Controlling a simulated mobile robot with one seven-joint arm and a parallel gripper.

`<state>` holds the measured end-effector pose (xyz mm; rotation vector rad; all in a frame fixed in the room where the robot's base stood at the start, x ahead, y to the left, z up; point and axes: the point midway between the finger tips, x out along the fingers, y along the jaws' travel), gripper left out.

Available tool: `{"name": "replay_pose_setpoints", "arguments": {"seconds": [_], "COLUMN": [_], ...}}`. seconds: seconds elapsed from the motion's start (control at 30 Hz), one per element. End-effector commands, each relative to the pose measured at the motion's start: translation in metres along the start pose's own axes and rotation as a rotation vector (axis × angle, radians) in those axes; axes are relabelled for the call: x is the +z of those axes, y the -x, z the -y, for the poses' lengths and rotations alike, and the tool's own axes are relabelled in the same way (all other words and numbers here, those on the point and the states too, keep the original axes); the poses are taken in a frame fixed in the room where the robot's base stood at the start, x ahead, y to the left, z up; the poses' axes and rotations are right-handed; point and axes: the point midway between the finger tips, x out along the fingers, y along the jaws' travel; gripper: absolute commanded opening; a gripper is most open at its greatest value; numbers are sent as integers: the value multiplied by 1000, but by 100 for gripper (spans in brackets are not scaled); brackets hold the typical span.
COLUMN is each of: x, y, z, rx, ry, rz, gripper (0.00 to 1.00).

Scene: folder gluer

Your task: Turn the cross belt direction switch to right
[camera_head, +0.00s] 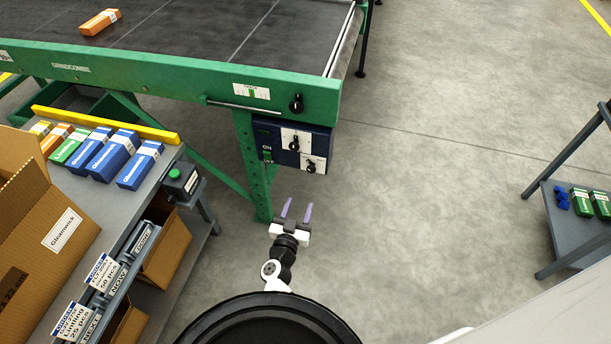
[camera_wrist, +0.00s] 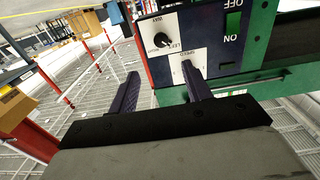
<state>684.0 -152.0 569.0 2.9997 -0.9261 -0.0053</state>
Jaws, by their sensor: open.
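The blue control box (camera_head: 276,134) hangs under the green machine rail. It carries two white plates with black knobs. The lower right one, marked WAY with LEFT beside it in the wrist view, is the direction switch (camera_head: 311,166); it also shows in the wrist view (camera_wrist: 162,40). Which way its pointer faces is too small to tell. The other knob (camera_head: 294,145), marked SPEED, shows in the wrist view (camera_wrist: 187,66) partly behind a finger. My gripper (camera_head: 296,209) is open and empty, below and apart from the box. In the wrist view its fingertips (camera_wrist: 160,74) lie below the direction knob.
A green ON/OFF switch (camera_head: 267,155) sits at the box's left. Another black knob (camera_head: 296,103) is on the rail (camera_head: 170,75). A green leg (camera_head: 255,180) stands left of my gripper. A grey table (camera_head: 150,206) with boxes is further left.

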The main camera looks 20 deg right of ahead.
Motion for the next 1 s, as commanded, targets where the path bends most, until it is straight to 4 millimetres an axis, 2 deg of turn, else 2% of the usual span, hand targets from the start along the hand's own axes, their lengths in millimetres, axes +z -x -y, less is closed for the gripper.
{"name": "replay_pose_setpoints", "arguments": {"seconds": [0.4,0.6,0.8,1.0], "x": [-1,0,-2,-2], "y": [-84,-115,-130,-131], "z": [2,3,3,3], "rx": [-2,-3,-4,-5], "ry": [-5,-4,-3,-3], "rz": [-5,-4,-4,-3], "gripper": [49,49,49,49]}}
